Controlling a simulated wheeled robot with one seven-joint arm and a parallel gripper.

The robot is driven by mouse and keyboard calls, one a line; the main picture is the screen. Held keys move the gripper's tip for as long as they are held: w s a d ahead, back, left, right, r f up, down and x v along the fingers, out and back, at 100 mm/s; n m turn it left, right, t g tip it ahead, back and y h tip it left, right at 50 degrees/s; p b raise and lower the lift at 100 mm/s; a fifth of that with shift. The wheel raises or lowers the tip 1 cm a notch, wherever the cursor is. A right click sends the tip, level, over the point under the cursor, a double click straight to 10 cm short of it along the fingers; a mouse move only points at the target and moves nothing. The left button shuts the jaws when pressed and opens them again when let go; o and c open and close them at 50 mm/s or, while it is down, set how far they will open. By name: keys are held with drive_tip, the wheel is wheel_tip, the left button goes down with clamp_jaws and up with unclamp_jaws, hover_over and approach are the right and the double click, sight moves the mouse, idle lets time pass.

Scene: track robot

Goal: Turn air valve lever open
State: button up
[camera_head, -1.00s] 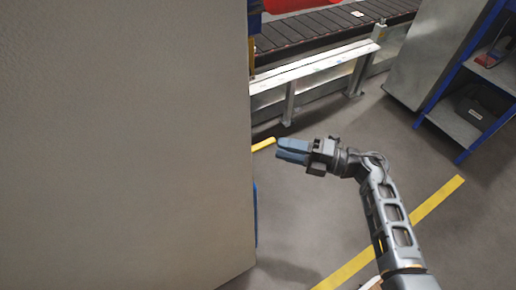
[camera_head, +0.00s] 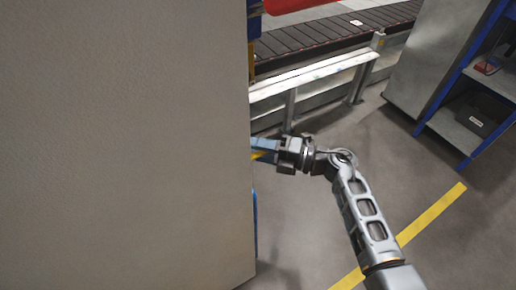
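My gripper (camera_head: 265,150) is at the right edge of a large beige panel (camera_head: 120,150) that fills the left half of the view. Its blue fingers are partly hidden behind the panel's edge, so I cannot tell whether they are open or shut. My arm reaches up to it from the lower right. No air valve lever shows in this view.
A conveyor (camera_head: 340,32) with dark slats runs across the back, with a white guard rail (camera_head: 315,72) in front. A blue-framed shelf (camera_head: 470,125) holding a dark case stands at the right. Grey floor with a yellow line (camera_head: 430,215) is clear between.

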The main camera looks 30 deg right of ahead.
clamp_jaws()
drive_tip(key=shift+s+h+p, duration=0.15)
drive_tip(key=shift+h+p, duration=0.15)
drive_tip(key=shift+p, duration=0.05)
idle(0.4)
drive_tip(key=m+t+h+p, duration=0.1)
drive_tip(key=s+m+t+h+p, duration=0.1)
drive_tip(key=m+h, duration=0.1)
drive_tip(key=shift+s+t+p, duration=0.3)
drive_tip(key=s+m+h+b, duration=0.1)
drive_tip(key=m+h+b, duration=0.2)
drive_tip(key=h+b, duration=0.1)
drive_tip(key=s+a+m+t+h+b, duration=0.1)
drive_tip(key=m+h+b, duration=0.2)
drive_tip(key=h+b, duration=0.2)
drive_tip(key=s+a+m+t+h+b, duration=0.1)
drive_tip(key=s+m+h+b, duration=0.1)
drive_tip(key=b, duration=0.4)
drive_tip(key=shift+f+m+h, duration=0.2)
drive_tip(key=shift+m+h, duration=0.3)
drive_tip(key=shift+h, duration=0.9)
drive_tip(key=shift+s+r+b, duration=0.1)
drive_tip(key=shift+r+b, duration=0.05)
drive_tip(key=shift+b, duration=0.2)
